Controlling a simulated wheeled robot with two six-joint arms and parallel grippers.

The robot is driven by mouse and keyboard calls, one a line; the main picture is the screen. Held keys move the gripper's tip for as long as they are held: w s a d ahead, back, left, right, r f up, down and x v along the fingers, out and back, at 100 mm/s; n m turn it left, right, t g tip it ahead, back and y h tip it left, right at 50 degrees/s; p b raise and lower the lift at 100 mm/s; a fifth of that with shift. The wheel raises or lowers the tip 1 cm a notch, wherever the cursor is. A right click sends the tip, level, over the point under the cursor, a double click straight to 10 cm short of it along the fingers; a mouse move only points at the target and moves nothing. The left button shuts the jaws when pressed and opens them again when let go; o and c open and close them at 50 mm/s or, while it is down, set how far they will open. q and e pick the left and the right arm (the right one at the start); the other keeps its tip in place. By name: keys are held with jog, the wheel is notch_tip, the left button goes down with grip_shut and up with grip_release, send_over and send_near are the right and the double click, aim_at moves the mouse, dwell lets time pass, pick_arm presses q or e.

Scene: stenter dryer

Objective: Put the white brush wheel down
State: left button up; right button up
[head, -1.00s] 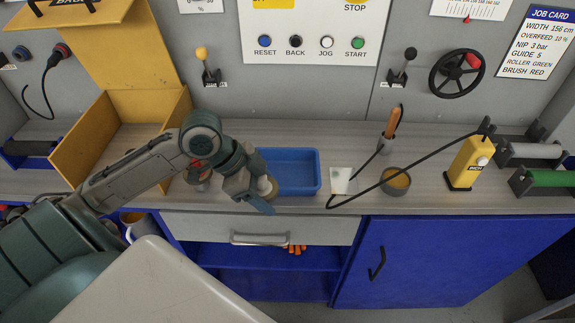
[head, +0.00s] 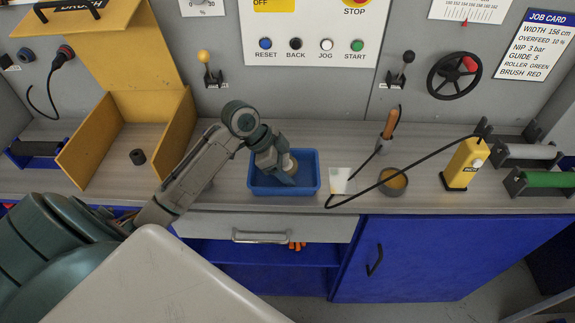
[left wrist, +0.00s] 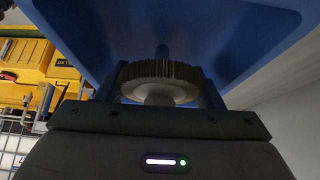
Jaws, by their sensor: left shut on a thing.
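The white brush wheel (left wrist: 160,82) is between the fingers of my left gripper in the left wrist view, its bristled rim facing the camera. In the head view my left gripper (head: 284,174) is over the blue tray (head: 318,172), shut on the wheel (head: 291,165), which is partly hidden by the gripper. In the left wrist view the blue tray (left wrist: 100,22) fills the area beyond the wheel. I cannot tell whether the wheel touches the tray. My right gripper is not in view.
A grey drawer front (head: 262,228) is below.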

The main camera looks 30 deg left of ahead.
pick_arm(q)
jog(key=shift+f, duration=0.25)
jog(key=o, duration=0.8)
jog(key=shift+r, duration=0.25)
jog(key=shift+a+r, duration=0.15)
jog(key=shift+a, duration=0.05)
jog(key=b+v, duration=0.2)
jog(key=v, duration=0.9)
jog(key=shift+s+r, duration=0.15)
jog(key=shift+r, duration=0.05)
